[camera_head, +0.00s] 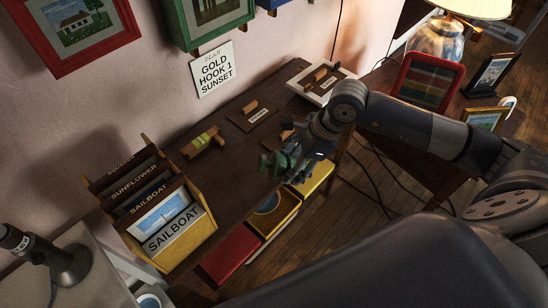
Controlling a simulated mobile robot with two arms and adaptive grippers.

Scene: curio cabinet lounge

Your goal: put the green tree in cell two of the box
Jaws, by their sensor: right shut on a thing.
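My right gripper (292,162) is over the front of the dark wooden table (226,172), its arm coming in from the right. It is shut on a small green thing, which appears to be the green tree (271,164); the fingers hide part of it. It is held near the open yellow compartment (275,214). A wooden box (190,245) with dark dividers stands at the left end, holding cards lettered SUNFLOWER and SAILBOAT. I cannot tell which compartment is cell two. My left gripper is not in view.
A wooden piece with light green bands (203,142) and a dark plaque (254,115) lie on the table. A white-edged board (321,83) is at the back. A red bin (231,254) is in front. Framed pictures (72,22) hang on the wall.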

